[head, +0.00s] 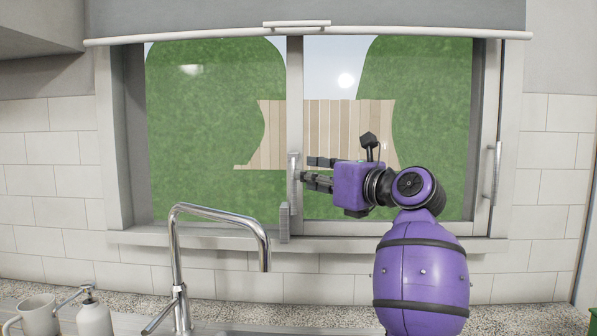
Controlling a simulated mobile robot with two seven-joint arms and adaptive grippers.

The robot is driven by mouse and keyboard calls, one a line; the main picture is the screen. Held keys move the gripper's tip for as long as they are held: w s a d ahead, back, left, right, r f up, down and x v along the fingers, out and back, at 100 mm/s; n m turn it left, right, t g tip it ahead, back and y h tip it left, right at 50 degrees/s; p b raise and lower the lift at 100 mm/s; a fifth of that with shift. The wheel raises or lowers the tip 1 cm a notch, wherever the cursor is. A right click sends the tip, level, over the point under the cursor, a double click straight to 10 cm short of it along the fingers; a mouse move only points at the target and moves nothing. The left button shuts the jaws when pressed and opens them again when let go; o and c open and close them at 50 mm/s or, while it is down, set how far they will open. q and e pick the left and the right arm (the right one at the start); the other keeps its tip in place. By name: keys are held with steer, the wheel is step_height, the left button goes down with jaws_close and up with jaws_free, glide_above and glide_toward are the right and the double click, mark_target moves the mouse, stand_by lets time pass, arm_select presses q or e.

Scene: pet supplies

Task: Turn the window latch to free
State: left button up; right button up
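The window (296,53) has two panes with a pale upright post between them. A light grey upright latch handle (293,178) is on this middle post. A darker grey block (284,222) sits below it, near the sill.
A second handle (492,175) is on the right frame. A curved chrome tap (222,212) rises in front of the window at left. A soap dispenser (94,315) and a mug (37,313) stand at the lower left. A rolled blind (300,37) hangs above.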

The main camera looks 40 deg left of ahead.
mark_target(293, 186)
arm_select(q)
steer(key=x, duration=0.5)
steer(key=shift+w+a+p, duration=0.1)
steer(key=shift+w+p, duration=0.1)
steer(key=shift+p, duration=0.15)
steer(key=shift+a, duration=0.3)
steer(key=shift+f, duration=0.1)
steer(key=c, duration=0.4)
jaws_close()
